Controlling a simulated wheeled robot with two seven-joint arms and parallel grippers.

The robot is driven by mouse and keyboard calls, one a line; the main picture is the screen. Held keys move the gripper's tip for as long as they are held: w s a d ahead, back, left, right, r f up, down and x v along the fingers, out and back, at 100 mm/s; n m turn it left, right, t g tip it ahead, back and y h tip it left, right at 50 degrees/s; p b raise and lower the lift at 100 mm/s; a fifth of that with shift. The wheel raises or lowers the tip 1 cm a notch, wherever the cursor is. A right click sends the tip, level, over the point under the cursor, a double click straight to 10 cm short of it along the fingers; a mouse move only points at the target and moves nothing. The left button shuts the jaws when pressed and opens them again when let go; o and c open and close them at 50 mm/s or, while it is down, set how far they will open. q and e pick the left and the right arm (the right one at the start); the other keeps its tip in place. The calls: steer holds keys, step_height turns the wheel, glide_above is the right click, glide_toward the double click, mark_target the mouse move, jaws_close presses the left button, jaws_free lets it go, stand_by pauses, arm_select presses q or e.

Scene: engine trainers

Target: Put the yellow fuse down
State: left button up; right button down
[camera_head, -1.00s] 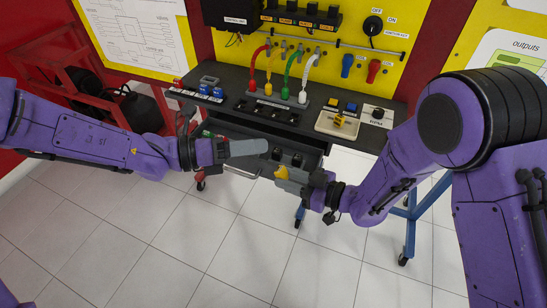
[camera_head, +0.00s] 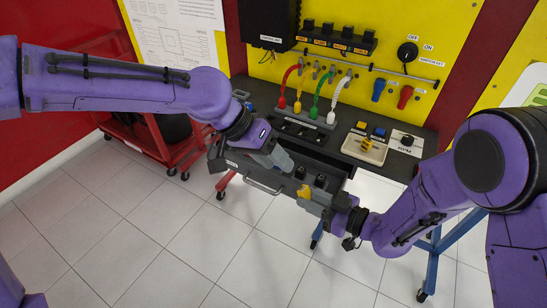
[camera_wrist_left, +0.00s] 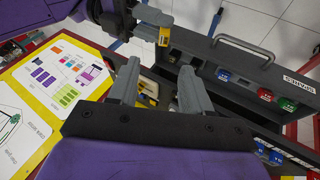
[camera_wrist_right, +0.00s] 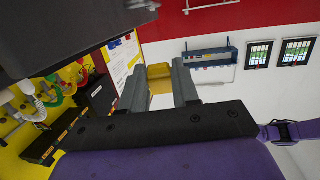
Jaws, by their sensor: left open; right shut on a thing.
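My right gripper (camera_head: 308,196) is shut on the yellow fuse (camera_head: 303,190), in front of the bench by the right part of the open drawer. The fuse also shows between the fingers in the right wrist view (camera_wrist_right: 160,86) and at the top of the left wrist view (camera_wrist_left: 163,36). My left gripper (camera_head: 274,157) is open and empty over the drawer, tilted downward; its spread fingers show in the left wrist view (camera_wrist_left: 158,78). The grey drawer (camera_head: 250,172) holds dark pieces (camera_head: 320,181). Most of its inside is hidden in the head view.
In the left wrist view, blue (camera_wrist_left: 224,74), red and green pieces sit along the drawer. The floor in front is clear.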

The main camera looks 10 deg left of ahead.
mark_target(304, 189)
arm_select(q)
steer(key=x, duration=1.2)
steer(key=shift+c, duration=0.3)
jaws_close()
steer(key=shift+o, duration=0.3)
jaws_free()
steer(key=shift+s+d, duration=0.1)
